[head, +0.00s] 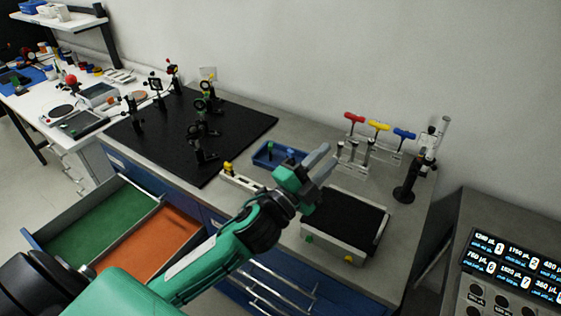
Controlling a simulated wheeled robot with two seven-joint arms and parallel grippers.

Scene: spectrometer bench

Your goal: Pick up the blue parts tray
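The blue parts tray (262,159) sits on the grey bench top, just right of the black optical board. A few small parts, one of them green, show in it. The gripper body hides part of the tray's right side. My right gripper is not in view.
The black board (240,123) carries several optical mounts. A pale strip with yellow parts (240,179) lies in front of the tray. A black-topped device (345,220), a rack of coloured T-handles (378,126) and a dark stand (407,188) are to the right. A drawer (105,215) stands open below.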

